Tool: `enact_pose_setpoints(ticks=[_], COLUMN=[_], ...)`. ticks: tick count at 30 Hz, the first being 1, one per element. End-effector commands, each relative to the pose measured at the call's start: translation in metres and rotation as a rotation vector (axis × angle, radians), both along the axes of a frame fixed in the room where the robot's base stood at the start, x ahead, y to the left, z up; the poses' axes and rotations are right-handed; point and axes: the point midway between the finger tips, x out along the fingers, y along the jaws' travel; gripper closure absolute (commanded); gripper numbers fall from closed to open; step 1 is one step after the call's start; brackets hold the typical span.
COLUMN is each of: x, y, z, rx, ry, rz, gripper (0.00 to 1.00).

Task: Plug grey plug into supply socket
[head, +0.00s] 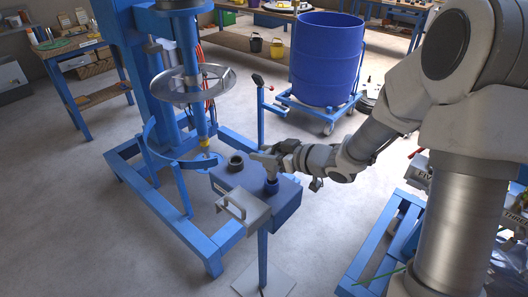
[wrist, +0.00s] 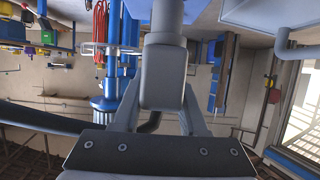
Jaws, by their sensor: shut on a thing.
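My gripper (head: 264,159) is over the right part of a blue box on a post. The wrist view shows its two fingers (wrist: 162,108) shut on the grey plug (wrist: 163,72), a grey body with a rounder neck running up out of the picture. In the head view the plug is mostly hidden by my gripper. A dark blue round collar (head: 271,187) stands on the box top just below the gripper. A dark open ring (head: 236,163) is on the box to its left. I cannot tell which of them is the supply socket, or whether the plug touches the collar.
The blue box (head: 288,196) carries a grey housing with a handle (head: 232,206) at its front. The blue mixer frame (head: 190,238) with a metal dish (head: 191,87) is at the left. A blue drum (head: 327,58) stands on a trolley behind. Open floor lies at the front left.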

Motion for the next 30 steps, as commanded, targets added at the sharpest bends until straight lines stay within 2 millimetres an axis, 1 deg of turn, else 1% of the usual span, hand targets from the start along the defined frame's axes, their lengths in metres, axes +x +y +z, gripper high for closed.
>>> enact_pose_setpoints(ticks=[30], x=[0.000], y=[0.000], z=[-0.026], rx=[0.001], ry=[-0.001], rz=[0.000], gripper=[1.00])
